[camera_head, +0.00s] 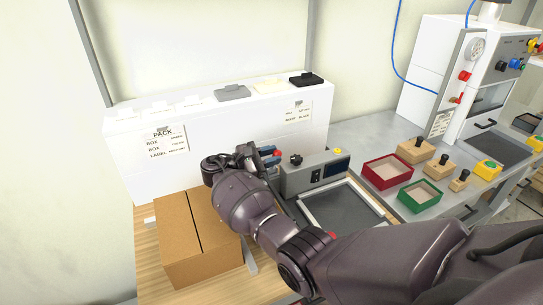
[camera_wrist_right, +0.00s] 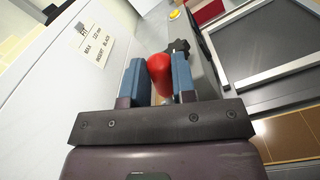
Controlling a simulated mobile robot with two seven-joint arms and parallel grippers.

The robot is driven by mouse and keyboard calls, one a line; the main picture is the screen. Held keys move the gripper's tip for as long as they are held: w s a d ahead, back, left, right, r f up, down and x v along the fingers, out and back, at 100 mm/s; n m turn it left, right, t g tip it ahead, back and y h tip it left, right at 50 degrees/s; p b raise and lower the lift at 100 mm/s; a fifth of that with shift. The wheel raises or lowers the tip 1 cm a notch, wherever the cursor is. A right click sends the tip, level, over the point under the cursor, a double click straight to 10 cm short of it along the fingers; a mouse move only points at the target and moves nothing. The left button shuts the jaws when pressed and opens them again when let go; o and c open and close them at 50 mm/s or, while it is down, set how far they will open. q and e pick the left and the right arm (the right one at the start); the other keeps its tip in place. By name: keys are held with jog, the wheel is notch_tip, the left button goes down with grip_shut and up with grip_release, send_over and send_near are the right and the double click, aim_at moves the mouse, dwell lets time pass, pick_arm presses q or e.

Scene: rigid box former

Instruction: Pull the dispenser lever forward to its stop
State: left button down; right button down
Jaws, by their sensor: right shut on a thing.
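The dispenser (camera_head: 312,174) is a grey box with a black knob and a yellow button on top, standing against the white cabinet's right end. Its lever's red knob (camera_head: 278,153) shows at the box's left side; the knob also shows large in the right wrist view (camera_wrist_right: 159,66). My right gripper (camera_head: 270,156) is shut on the red knob, with a blue finger on each side of it in the right wrist view (camera_wrist_right: 158,80). The lever's shaft is mostly hidden behind the gripper. My left gripper is not in view.
A white cabinet (camera_head: 230,130) with labels stands behind. Right of the dispenser are a dark framed plate (camera_head: 342,207), a red tray (camera_head: 387,172), a green tray (camera_head: 420,196) and wooden blocks with knobs (camera_head: 416,151).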

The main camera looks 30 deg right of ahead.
jog(key=c, duration=0.9)
grip_release()
jog(key=shift+s, duration=0.1)
jog(key=a, duration=0.3)
jog(key=a+b, duration=0.1)
jog(key=a, duration=0.3)
jog(key=a+b, duration=0.1)
jog(key=a, duration=0.2)
jog(key=shift+w+a, duration=0.35)
jog(key=shift+a, duration=0.05)
